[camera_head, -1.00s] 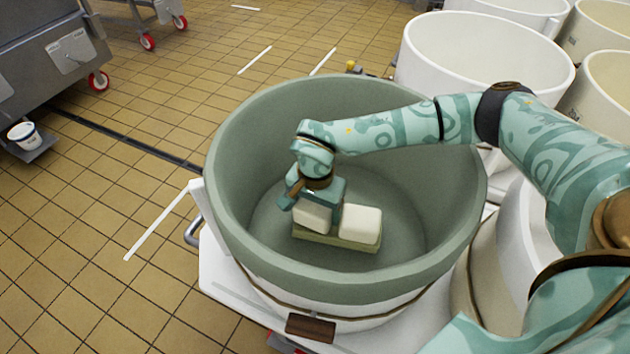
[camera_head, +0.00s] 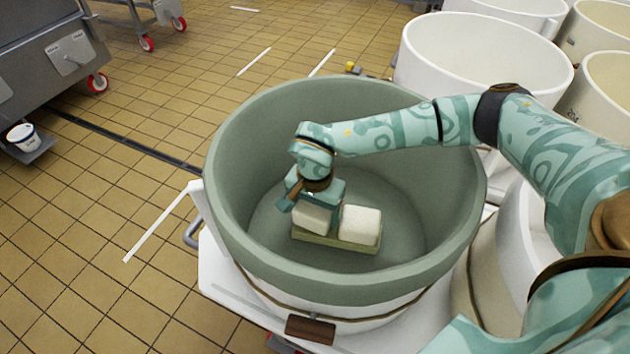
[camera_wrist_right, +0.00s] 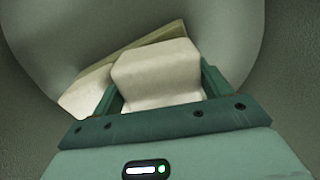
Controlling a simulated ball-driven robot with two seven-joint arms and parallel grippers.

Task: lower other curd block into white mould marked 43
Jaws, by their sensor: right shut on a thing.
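My right gripper (camera_head: 312,210) reaches down inside a large tub with a grey-green inside (camera_head: 345,110). It is shut on a pale curd block (camera_head: 311,217), which also shows between its two fingers in the right wrist view (camera_wrist_right: 157,78). The other pale curd block (camera_head: 360,225) rests beside it, on the right part of a flat greenish slab (camera_head: 335,242) on the tub floor. In the right wrist view this block is partly hidden at the left (camera_wrist_right: 82,95). I cannot tell whether the held block touches the slab. No number 43 is legible. My left gripper is out of view.
The tub stands on a white base (camera_head: 228,285). A large white vat (camera_head: 485,55) stands behind it at the right, with more vats beyond. The tiled floor between is mostly clear.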

